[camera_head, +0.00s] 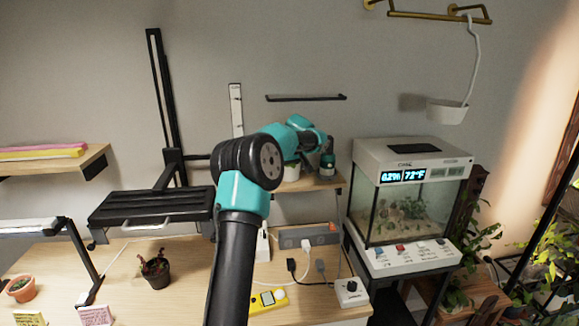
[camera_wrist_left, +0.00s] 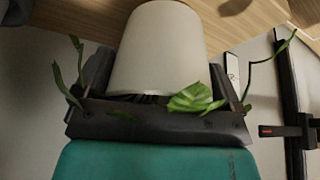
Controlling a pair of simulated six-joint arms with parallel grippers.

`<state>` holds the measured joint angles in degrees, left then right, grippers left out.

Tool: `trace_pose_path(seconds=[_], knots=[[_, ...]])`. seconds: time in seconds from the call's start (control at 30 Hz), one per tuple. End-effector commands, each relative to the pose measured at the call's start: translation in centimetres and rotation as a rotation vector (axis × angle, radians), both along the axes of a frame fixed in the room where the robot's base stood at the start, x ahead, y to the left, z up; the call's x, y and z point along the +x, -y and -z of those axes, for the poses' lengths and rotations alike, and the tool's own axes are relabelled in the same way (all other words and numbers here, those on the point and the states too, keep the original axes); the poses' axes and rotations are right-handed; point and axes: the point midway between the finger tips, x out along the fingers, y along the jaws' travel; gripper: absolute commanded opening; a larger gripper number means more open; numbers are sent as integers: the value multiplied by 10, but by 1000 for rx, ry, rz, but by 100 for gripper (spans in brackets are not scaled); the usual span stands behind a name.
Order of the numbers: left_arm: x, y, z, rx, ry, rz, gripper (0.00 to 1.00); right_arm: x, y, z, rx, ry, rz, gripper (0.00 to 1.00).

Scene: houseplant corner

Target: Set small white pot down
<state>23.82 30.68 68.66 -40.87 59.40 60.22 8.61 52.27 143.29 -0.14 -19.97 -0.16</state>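The small white pot (camera_wrist_left: 158,50) fills the middle of the left wrist view, which looks upside down, with green leaves (camera_wrist_left: 192,99) around its rim. My left gripper (camera_wrist_left: 160,88) has a dark finger on each side of the pot and appears closed on it. In the head view the white pot (camera_head: 291,173) shows only partly behind my arm, at the small wooden wall shelf (camera_head: 318,184). I cannot tell whether its base touches the shelf. My right gripper is not in view.
A glass terrarium (camera_head: 410,205) stands right of the shelf. Below are a grey power strip (camera_head: 307,236) and a dark potted plant (camera_head: 156,272) on the table. A black lamp stand (camera_head: 163,100) rises at left. A white hanging pot (camera_head: 447,112) is at upper right.

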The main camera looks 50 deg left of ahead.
Motion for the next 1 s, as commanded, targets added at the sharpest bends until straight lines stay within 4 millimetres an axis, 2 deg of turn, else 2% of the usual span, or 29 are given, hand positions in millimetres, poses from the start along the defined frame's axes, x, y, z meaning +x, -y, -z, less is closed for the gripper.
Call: trace_pose_path(seconds=[0.1,0.47,0.67,1.0], knots=[[0,0,0,0,0,0,100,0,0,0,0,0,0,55],[0,2,-6,0,0,0,100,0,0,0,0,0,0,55],[-3,11,-30,0,2,1,100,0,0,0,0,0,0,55],[-12,36,-88,0,3,2,100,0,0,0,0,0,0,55]])
